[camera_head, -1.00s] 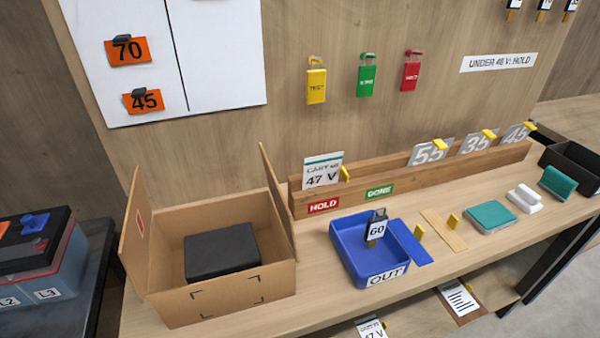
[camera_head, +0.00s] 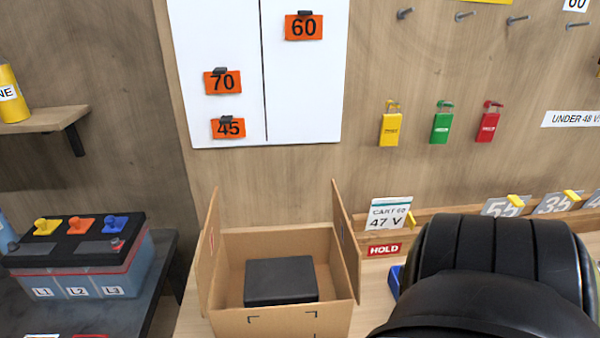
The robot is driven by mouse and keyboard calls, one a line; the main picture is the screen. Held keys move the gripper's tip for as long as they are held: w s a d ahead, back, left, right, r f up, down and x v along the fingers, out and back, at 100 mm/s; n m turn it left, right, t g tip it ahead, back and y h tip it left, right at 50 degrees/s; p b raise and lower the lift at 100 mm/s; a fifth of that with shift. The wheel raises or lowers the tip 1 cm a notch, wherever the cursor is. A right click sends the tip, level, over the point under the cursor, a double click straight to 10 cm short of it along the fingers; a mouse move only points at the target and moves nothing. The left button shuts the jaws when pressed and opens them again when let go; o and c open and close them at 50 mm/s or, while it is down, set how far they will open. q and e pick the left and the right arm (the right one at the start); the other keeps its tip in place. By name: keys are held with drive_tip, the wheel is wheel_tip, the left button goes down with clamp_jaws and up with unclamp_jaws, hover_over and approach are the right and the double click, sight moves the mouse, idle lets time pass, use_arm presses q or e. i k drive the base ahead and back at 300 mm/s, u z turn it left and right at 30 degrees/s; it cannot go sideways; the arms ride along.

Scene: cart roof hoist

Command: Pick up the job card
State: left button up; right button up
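A white card (camera_head: 389,214) with a green strip and "47 V" stands upright in the wooden rail (camera_head: 425,216) behind the bench, above the red HOLD label (camera_head: 384,250). A yellow tab (camera_head: 410,219) sits at its right edge. A black rounded arm part of mine fills the lower right of the view and hides most of the bench there. Neither gripper shows. The second "47 V" card seen below the bench earlier is out of view or hidden.
An open cardboard box (camera_head: 233,322) holds a black block (camera_head: 281,281) left of the card. A battery (camera_head: 80,262) stands on a dark surface at left. Yellow, green and red tags (camera_head: 440,127) hang above the rail. Only an edge of the blue tray (camera_head: 395,280) shows.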

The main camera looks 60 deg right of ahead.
sight(385, 212)
drive_tip(key=u, duration=0.85)
drive_tip(key=k, duration=1.35)
drive_tip(key=z, duration=0.4)
